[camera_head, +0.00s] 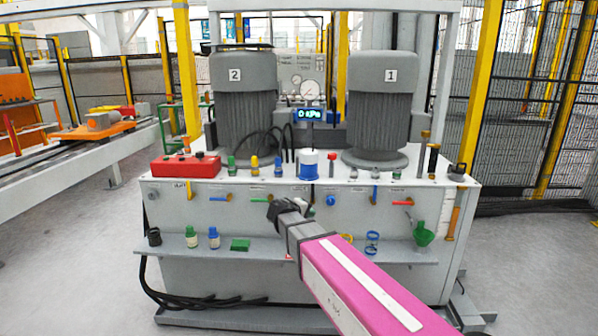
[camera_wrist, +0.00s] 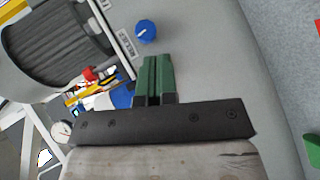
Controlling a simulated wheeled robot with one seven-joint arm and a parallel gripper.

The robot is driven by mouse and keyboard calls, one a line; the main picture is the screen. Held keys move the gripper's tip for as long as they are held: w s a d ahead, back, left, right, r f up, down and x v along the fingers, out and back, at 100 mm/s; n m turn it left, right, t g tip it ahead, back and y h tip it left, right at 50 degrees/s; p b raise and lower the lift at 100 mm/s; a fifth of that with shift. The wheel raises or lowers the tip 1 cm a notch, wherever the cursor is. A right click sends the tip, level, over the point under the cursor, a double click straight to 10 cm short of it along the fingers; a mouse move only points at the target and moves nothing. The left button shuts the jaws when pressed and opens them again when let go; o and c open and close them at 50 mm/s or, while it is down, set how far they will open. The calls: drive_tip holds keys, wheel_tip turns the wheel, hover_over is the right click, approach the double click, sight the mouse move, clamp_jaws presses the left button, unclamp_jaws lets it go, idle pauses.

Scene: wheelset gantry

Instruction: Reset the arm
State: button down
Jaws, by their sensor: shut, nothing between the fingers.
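My gripper (camera_head: 283,208) is at the end of my magenta arm, in front of the grey machine's front panel (camera_head: 170,210), a little above its shelf. It covers part of the row of small valve handles. In the wrist view my gripper (camera_wrist: 155,76) shows two green fingers pressed together with nothing between them. A round blue knob (camera_wrist: 146,31) is just beyond the fingertips, slightly left, and appears apart from them. In the head view a blue knob (camera_head: 331,200) is right of my gripper.
Two grey motors marked 2 (camera_head: 246,95) and 1 (camera_head: 382,100) stand on the machine top with a red box (camera_head: 185,166) and a blue-white cylinder (camera_head: 309,165).

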drive_tip(key=s+d+f+m+g+y, duration=0.3)
drive_tip(key=s+d+f, duration=0.5)
drive_tip(key=s, duration=0.3)
drive_tip(key=s+d+f+m+g+y, duration=0.4)
drive_tip(key=s+d+f+g+y, duration=0.2)
drive_tip(key=s, duration=0.5)
wheel_tip(320, 180, down, 4)
drive_tip(key=shift+s+d+r, duration=0.1)
drive_tip(key=shift+s+d, duration=0.3)
drive_tip(key=shift+d, duration=0.55)
